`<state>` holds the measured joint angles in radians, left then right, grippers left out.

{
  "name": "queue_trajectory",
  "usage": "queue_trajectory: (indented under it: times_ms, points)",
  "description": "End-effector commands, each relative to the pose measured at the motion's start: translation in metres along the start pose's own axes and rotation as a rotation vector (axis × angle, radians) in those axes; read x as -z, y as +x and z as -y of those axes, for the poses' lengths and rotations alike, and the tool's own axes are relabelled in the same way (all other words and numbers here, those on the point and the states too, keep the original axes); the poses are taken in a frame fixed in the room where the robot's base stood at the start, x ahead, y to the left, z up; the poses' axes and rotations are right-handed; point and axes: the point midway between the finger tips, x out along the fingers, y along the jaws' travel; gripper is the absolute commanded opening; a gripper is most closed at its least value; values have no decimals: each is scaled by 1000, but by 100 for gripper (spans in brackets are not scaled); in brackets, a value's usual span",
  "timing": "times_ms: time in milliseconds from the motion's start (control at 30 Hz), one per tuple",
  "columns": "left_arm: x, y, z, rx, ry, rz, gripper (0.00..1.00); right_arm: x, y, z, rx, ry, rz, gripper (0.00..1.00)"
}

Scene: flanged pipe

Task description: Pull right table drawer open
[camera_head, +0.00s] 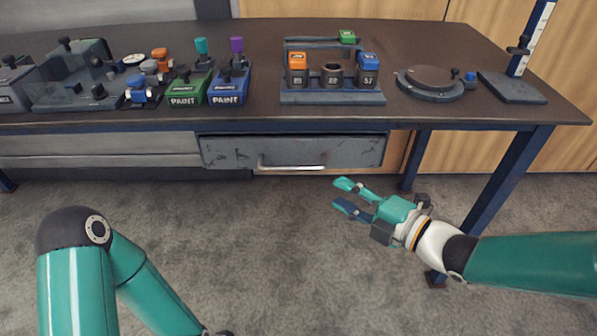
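The right table drawer (225,152) is a worn grey box front under the tabletop, with a silver bar handle (292,167) low on its face. It looks closed or nearly so; I cannot tell exactly. My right gripper (343,195) is in front of the drawer, lower and to the right of the handle. Its teal and dark blue fingers are spread apart and empty, pointing left, apart from the handle. My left arm comes in at the lower left and bends down out of the picture. Its gripper is not visible.
The dark table (270,60) carries paint boxes (229,86), a rack (332,97) with small blocks, a round turntable (430,83) and a height gauge (511,88). A blue table leg (505,180) stands behind my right arm. The floor before the drawer is clear.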

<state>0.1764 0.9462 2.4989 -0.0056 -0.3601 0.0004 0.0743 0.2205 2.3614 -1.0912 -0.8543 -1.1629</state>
Motion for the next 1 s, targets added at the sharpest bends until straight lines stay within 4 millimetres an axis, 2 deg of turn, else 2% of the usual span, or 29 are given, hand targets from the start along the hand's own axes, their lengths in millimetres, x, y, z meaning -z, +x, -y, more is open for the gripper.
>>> queue_trajectory:
  times_ms: [300, 500, 700, 1000]
  points:
    - [0, 10, 4, 0, 0, 0, 85, 0, 70, 2, 1, 1, -3, 37]
    - [0, 14, 5, 0, 0, 0, 85, 0, 109, 2, 1, 2, 0, 37]
    - [0, 15, 6, 0, 0, 0, 85, -1, 132, 2, 1, 3, 1, 37]
    - [0, 15, 6, 0, 0, 0, 85, -2, 138, 1, 1, 4, 4, 37]
